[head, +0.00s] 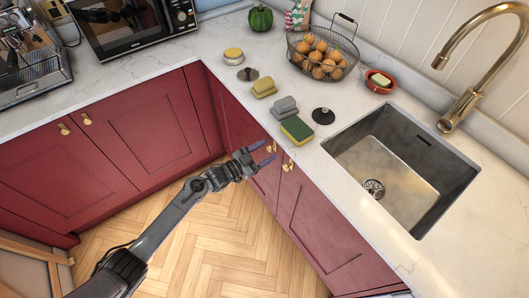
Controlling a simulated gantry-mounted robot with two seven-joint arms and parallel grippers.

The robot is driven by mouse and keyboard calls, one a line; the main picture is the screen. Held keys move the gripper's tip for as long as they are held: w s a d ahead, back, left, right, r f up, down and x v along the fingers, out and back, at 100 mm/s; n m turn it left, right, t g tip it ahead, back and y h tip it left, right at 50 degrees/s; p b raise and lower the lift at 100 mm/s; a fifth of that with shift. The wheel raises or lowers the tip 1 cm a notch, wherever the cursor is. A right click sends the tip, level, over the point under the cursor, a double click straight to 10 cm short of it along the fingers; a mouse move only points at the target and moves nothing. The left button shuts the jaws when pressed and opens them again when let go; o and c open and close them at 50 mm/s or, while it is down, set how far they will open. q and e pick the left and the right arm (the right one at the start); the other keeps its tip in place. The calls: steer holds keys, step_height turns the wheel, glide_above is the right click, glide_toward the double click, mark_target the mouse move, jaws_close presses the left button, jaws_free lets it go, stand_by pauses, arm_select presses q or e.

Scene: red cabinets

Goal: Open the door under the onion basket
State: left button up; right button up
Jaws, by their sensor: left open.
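The wire basket (348,48) of brown onions stands at the back of the white counter. Below that counter is a red cabinet door (233,122), closed, partly hidden by my gripper. Its small brass handle (271,147) is near its right edge. My left gripper (267,153) reaches in from the lower left and is open, with its two bluish fingers pointing at this handle. The fingertips are right by the handle; I cannot tell whether they touch it. My right gripper is not in view.
A second red door (322,222) with its own brass handle (288,165) adjoins on the right, below the sink (385,170). Sponges (297,130) and a black-knobbed lid (323,116) lie near the counter edge. The wooden floor (225,245) before the doors is clear.

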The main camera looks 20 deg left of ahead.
arm_select(q)
steer(key=shift+w, duration=0.1)
steer(key=shift+c, duration=0.3)
jaws_close()
